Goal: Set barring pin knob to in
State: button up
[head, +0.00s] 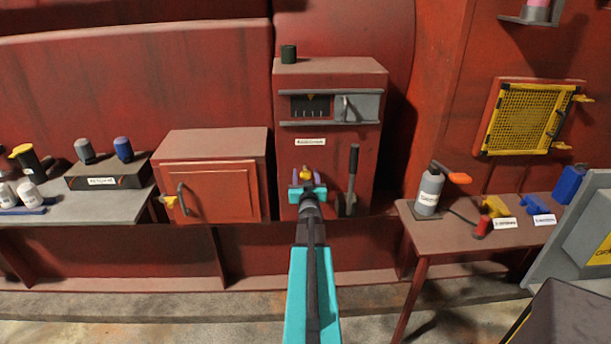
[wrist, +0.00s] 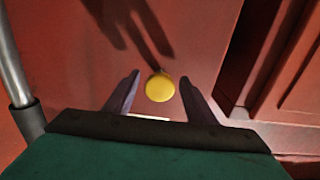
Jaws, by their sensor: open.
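The barring pin knob appears to be the round yellow knob (wrist: 160,87) on the red cabinet face in the wrist view. In the head view the yellow knob (head: 305,173) shows low on the tall red cabinet (head: 330,155), partly hidden by my gripper. My gripper (head: 306,178) is open, with its purple fingers on either side of the knob. In the wrist view the fingers of my gripper (wrist: 155,90) stand apart from the knob, with gaps on both sides. Whether the knob is in or out I cannot tell.
A grey lever (head: 352,175) stands just right of my gripper; its shaft shows at the left of the wrist view. A lower red cabinet (head: 210,180) stands to the left. A bench (head: 425,235) with a grey bottle (head: 429,190) is at the right.

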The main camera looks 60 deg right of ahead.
jog(key=p+v, duration=0.8)
jog(key=v, duration=0.5)
jog(key=shift+s+a+r+p, duration=0.15)
jog(key=shift+a+r+p, duration=0.05)
jog(key=shift+p, duration=0.2)
dwell(1.0)
jog(key=shift+a+f, duration=0.1)
dwell(0.6)
